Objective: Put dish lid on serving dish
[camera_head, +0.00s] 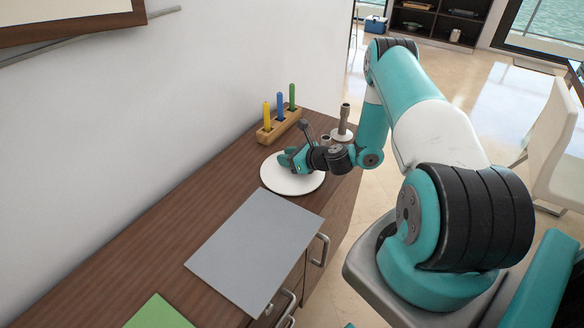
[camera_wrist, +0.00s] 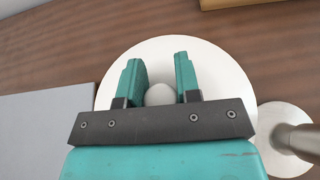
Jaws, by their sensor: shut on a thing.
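The white dish lid (camera_head: 293,187) is a round disc near the far end of the brown counter. It also shows in the wrist view (camera_wrist: 225,75), with a pale round knob (camera_wrist: 159,95) at its middle. My gripper (camera_head: 290,160) is over the disc, with its teal fingers (camera_wrist: 160,85) on either side of the knob, shut on it. No separate serving dish shows; I cannot tell whether one is hidden beneath the disc.
A wooden block with blue, yellow and green pegs (camera_head: 279,125) stands behind the disc. A round-based stand with an upright post (camera_head: 342,134) is to its right. A flat grey board (camera_head: 255,250) lies in front, and a green sheet (camera_head: 158,313) lies nearer. The wall borders the counter's left.

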